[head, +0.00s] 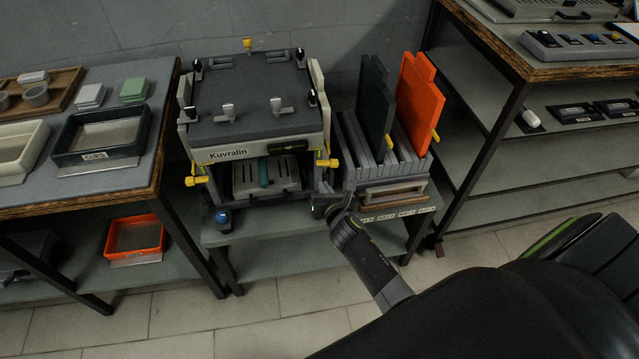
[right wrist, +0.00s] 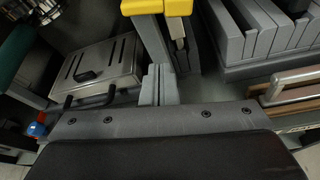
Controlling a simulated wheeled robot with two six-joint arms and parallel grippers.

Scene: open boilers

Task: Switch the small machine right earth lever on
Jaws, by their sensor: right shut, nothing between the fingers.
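The small machine (head: 255,130), a dark grey box marked Kuvralin, stands on a low bench in the head view. A yellow lever (head: 327,162) sticks out at its right side, its bar lying about level. In the right wrist view a yellow handle and bar (right wrist: 150,30) show just beyond my fingertips. My right gripper (head: 323,208) is below this lever, at the machine's lower right front. In the wrist view its grey fingers (right wrist: 158,72) are together with nothing between them. I cannot tell whether they touch the yellow bar. My left gripper is not in view.
Another yellow lever (head: 196,181) is on the machine's left side. A slotted grey rack (head: 385,150) with a black and an orange panel (head: 420,100) stands close on the right. A blue knob (head: 222,217) is at the front left. Tables flank the bench.

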